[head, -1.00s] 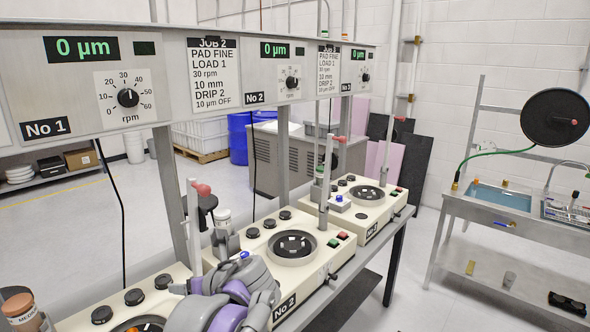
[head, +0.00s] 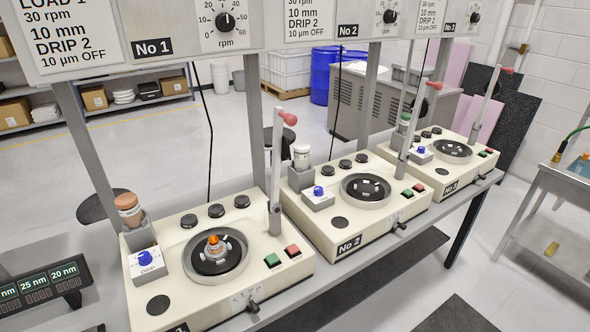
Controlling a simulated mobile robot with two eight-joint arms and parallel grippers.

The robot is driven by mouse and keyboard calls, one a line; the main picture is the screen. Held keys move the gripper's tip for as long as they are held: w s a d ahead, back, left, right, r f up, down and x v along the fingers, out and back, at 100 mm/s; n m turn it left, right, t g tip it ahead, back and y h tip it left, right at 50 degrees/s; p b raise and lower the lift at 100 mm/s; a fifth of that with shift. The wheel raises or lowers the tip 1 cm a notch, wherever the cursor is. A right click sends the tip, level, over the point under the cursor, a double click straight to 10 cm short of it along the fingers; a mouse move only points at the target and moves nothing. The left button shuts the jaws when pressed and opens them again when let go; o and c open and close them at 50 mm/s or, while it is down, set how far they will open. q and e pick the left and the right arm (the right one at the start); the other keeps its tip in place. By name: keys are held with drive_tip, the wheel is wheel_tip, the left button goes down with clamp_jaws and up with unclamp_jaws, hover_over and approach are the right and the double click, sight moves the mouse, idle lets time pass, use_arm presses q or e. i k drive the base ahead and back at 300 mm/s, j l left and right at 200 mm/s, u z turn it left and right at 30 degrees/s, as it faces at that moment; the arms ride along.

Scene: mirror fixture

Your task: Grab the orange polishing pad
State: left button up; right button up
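A small piece with an orange top (head: 213,240) stands in the dark round bowl (head: 188,264) of the machine marked No 1 (head: 152,47), at the lower left of the head view. Below the orange part it looks pale or metallic. It is too small to tell whether the orange part is a pad or a knob. Several light pieces surround it on the dark plate. Neither of my grippers shows in the head view.
An upright post with a red knob (head: 289,118) rises right of the bowl. A brown-capped bottle (head: 128,209) and a blue-knobbed box (head: 145,262) stand left of it. Machine No 2 (head: 350,243) and another lie to the right. The sign panel overhangs the back.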

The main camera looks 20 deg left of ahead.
sight(215, 247)
drive_tip(key=u, duration=1.3)
